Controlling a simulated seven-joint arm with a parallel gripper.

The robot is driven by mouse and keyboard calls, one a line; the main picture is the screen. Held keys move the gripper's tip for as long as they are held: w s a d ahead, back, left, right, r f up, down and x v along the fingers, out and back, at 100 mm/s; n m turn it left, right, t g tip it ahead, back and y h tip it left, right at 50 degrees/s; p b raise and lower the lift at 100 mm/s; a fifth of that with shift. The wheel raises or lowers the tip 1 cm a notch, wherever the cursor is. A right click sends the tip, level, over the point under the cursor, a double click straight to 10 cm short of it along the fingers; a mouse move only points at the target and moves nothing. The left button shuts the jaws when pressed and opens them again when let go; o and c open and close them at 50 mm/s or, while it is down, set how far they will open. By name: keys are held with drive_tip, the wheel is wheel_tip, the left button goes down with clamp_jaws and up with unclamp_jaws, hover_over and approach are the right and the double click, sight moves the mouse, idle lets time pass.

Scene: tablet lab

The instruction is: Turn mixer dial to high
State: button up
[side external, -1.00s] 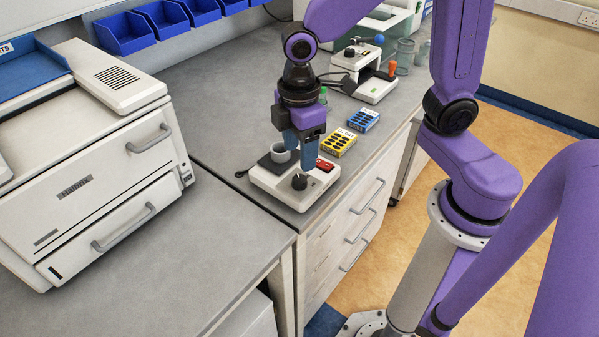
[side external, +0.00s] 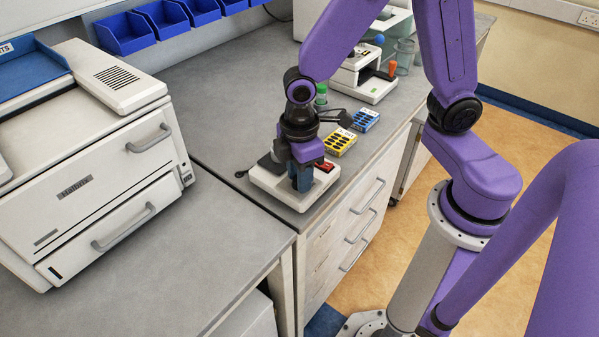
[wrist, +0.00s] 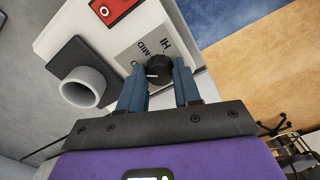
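The white mixer (side external: 276,189) stands on the bench, with my gripper (side external: 301,186) low over its front, hiding the dial in the side view. In the wrist view the round black dial (wrist: 158,69) sits between the two blue fingertips of my gripper (wrist: 159,71). The gripper is open, one finger on each side, with narrow gaps visible beside the dial. The dial's white mark points to the left of the picture. The printed words HI and MID (wrist: 152,48) show beyond the dial; another label nearer the left finger is partly hidden.
A red rocker switch (wrist: 115,9) and a grey cup (wrist: 83,87) on a dark pad (wrist: 72,57) are on the mixer. Yellow (side external: 341,142) and blue (side external: 365,120) racks stand behind it. The bench's front edge is close on the right.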

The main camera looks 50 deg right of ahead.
drive_tip(key=c, duration=0.3)
drive_tip(key=shift+m, duration=0.3)
drive_tip(key=m, duration=0.8)
drive_tip(key=shift+m, duration=0.4)
drive_tip(key=m, duration=1)
drive_tip(key=shift+m, duration=0.4)
